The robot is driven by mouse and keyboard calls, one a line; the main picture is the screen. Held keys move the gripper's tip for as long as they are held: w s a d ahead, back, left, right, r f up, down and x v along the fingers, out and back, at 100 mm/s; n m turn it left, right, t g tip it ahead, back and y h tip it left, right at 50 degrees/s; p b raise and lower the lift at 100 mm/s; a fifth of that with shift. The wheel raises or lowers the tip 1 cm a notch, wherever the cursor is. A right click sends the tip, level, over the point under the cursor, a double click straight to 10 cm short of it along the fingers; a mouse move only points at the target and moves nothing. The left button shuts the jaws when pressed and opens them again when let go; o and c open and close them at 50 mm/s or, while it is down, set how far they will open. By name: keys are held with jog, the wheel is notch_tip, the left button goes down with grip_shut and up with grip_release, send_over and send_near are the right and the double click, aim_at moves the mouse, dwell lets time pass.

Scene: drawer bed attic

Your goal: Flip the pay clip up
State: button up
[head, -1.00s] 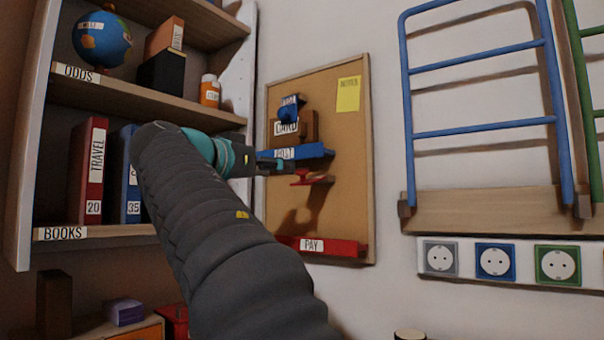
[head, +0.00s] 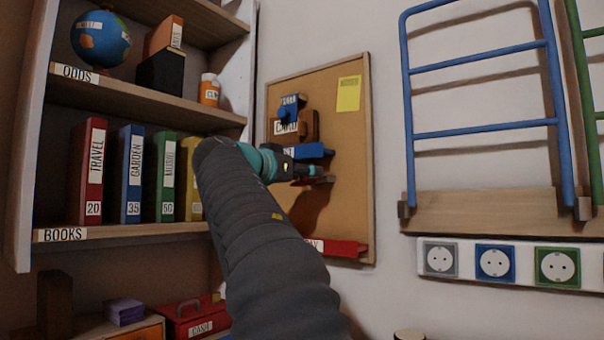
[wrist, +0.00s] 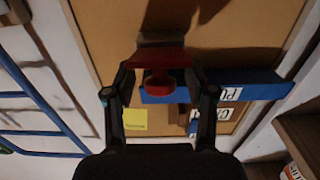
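The red pay clip (head: 327,179) sticks out from the corkboard below the blue bar, partly hidden by my gripper in the head view. In the wrist view, which is upside down, its flat red plate (wrist: 160,60) and a rounded red knob (wrist: 158,86) show between my fingers. My gripper (wrist: 160,72) looks open, with a finger on each side of the clip; whether they touch it I cannot tell. In the head view my gripper (head: 312,171) is close in front of the board. A red bar (head: 340,247) with a partly covered PAY label is at the board's bottom.
The corkboard (head: 350,140) carries a blue bar (head: 315,150), a blue clip (head: 289,108) above it and a yellow note (head: 348,94). A bookshelf (head: 120,229) stands left. A blue rack (head: 480,65) and sockets (head: 494,261) are to the right.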

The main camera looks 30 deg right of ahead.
grip_shut()
jog(key=shift+r+y+p, duration=0.3)
jog(key=shift+r+p, duration=0.15)
jog(key=shift+p, duration=0.5)
jog(key=shift+y+p, duration=0.4)
jog(key=shift+p, duration=0.4)
jog(key=shift+f, duration=0.1)
jog(key=shift+o, duration=0.5)
grip_release()
